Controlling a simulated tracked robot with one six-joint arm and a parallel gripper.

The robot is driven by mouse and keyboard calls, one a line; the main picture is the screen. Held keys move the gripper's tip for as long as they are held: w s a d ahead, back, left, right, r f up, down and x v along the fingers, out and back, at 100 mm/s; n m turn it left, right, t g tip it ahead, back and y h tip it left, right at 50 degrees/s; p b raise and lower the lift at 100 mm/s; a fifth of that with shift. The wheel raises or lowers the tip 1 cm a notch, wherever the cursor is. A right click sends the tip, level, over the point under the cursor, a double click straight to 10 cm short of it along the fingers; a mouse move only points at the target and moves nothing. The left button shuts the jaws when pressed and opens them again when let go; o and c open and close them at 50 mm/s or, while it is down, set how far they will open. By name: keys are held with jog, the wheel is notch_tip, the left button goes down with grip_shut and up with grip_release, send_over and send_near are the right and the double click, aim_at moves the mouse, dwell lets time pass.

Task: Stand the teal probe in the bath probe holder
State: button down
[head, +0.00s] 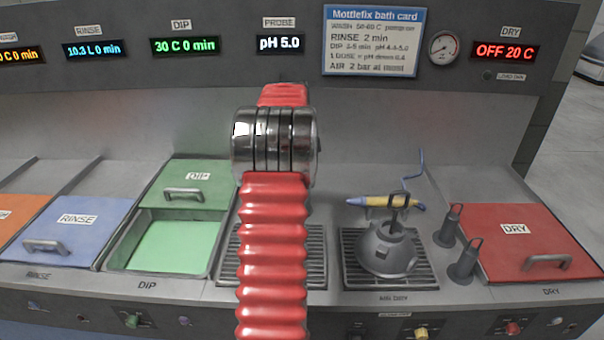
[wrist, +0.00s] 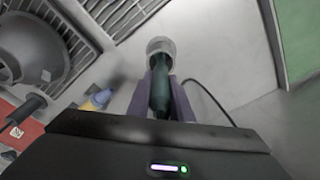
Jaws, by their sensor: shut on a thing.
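In the wrist view, my gripper (wrist: 161,84) is shut on the dark teal probe (wrist: 160,97), which lies between its two grey-purple fingers. The probe's far end meets a pale round cup (wrist: 161,48), perhaps the bath probe holder. I cannot tell whether the end is inside the cup or only in front of it. A dark cable (wrist: 212,88) runs to the right of the probe. In the head view, my red ribbed arm hides the gripper, probe and cup.
The green dip bath (head: 115,268) is open, its lid (head: 205,170) behind it. A grey hood part (head: 385,251) stands on the air-dry grate (head: 352,270), with a yellow-blue air nozzle (head: 383,202) behind.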

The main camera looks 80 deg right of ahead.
jog(key=shift+f, duration=0.15)
jog(key=c, duration=1.5)
grip_release()
jog(key=r, duration=0.4)
jog(key=a+r, duration=0.1)
jog(key=r, duration=0.4)
jog(key=w+r, duration=0.1)
jog(key=r, duration=0.3)
jog(key=shift+a+r, duration=0.25)
jog(key=shift+r, duration=0.05)
jog(key=shift+d, duration=0.1)
